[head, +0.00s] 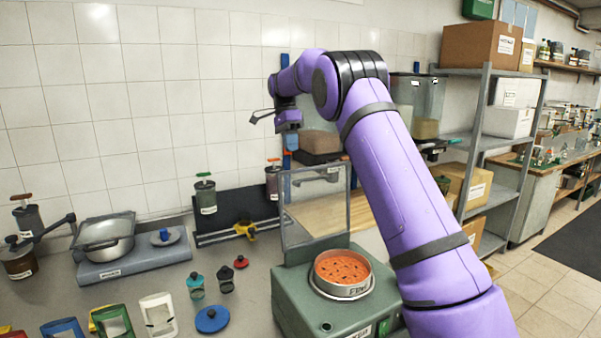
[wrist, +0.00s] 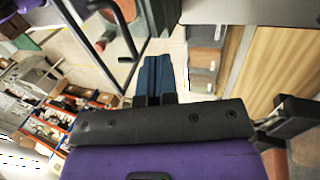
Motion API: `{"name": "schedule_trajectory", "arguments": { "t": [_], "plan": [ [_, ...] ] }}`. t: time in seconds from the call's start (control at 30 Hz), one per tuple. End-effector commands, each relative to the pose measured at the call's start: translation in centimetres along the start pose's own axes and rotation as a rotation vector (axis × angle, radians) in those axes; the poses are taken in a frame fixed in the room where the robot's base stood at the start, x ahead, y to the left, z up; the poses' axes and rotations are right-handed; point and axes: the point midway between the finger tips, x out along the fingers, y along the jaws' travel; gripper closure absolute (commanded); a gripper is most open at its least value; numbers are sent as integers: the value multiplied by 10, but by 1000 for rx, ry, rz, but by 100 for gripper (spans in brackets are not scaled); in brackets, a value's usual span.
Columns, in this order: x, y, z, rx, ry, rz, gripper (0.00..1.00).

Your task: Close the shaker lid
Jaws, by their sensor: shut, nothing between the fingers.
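The shaker (head: 330,300) is a green box-like machine on the bench, in the middle of the head view. A round metal sieve (head: 341,290) with orange-red grains sits on its top. Its lid (head: 286,222), a clear panel in a grey frame, stands open and upright behind the sieve. My gripper (head: 291,142) is above and behind the lid's top edge, pointing down, apart from the lid as far as I can see. In the wrist view its blue fingers (wrist: 158,68) are together and empty. I cannot tell for sure which part there is the lid.
A scale with a metal pan (head: 106,240), several small jars and coloured frames stand on the bench to the left. A dark panel (head: 238,207) stands behind. A metal shelf (head: 480,140) with boxes is to the right. A blue round lid (head: 212,319) lies left of the shaker.

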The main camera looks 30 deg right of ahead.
Motion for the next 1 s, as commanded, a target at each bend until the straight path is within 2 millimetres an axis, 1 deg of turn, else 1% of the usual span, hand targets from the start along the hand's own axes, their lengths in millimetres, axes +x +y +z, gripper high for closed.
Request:
{"name": "schedule_trajectory", "arguments": {
  "t": [0.03, 0.37, 0.5, 0.63, 0.8, 1.0],
  "plan": [
    [9, 1, 0, 0, -1, 3, 100],
    [69, 1, 0, -1, -1, 2, 100],
    [75, 18, 0, -1, 0, -1, 100],
    [80, 29, 0, -1, 0, -1, 100],
    [84, 36, 0, -2, 0, -1, 100],
    [84, 37, 0, -2, 0, -1, 100]
  ]
}}
